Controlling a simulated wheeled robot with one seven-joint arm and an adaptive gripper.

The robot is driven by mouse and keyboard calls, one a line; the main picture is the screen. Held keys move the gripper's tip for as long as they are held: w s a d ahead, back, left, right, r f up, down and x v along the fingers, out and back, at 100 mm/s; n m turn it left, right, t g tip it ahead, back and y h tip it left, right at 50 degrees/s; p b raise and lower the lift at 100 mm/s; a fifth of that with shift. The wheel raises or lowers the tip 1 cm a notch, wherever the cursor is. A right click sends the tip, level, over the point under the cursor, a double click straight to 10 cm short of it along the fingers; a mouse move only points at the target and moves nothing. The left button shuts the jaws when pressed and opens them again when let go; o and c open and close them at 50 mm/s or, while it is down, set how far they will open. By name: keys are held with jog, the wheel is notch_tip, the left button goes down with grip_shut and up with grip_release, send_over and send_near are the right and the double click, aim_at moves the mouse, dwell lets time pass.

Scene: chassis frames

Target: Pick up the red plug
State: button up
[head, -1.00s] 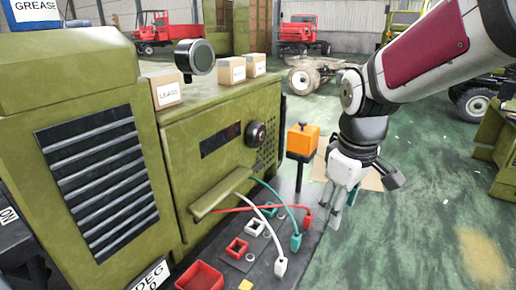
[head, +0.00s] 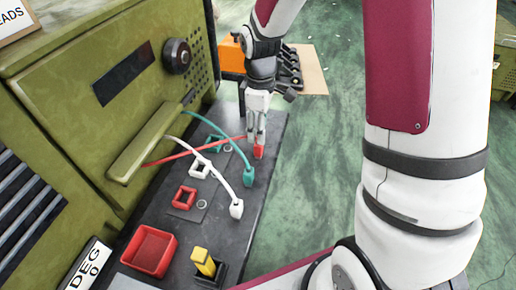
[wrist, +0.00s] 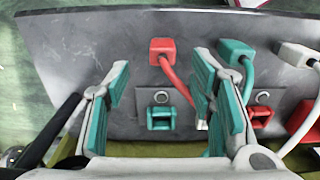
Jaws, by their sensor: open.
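The red plug (head: 258,151) lies on the dark bench top near its far right edge, on the end of a red cable from the green cabinet. In the wrist view the red plug (wrist: 162,46) shows ahead of and between the fingers, with its cable running back between them. My gripper (head: 256,139) points down at the plug, its fingertips close to it in the head view. In the wrist view my gripper (wrist: 161,75) is open, with teal pads apart and nothing held. Whether the fingers touch the plug is unclear.
A teal plug (head: 249,177) and a white plug (head: 236,209) lie nearby on crossing cables. Teal (head: 213,143), white (head: 199,168) and red (head: 184,197) square frames sit along the bench. A red tray (head: 138,262) and a yellow block (head: 203,262) are nearer. The green cabinet (head: 70,110) borders the left.

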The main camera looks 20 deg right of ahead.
aim_at(259, 150)
jog(key=shift+s+a+f, duration=0.1)
jog(key=shift+f, duration=1.55)
jog(key=shift+a+f, duration=0.1)
jog(key=shift+f, duration=1.55)
grip_shut()
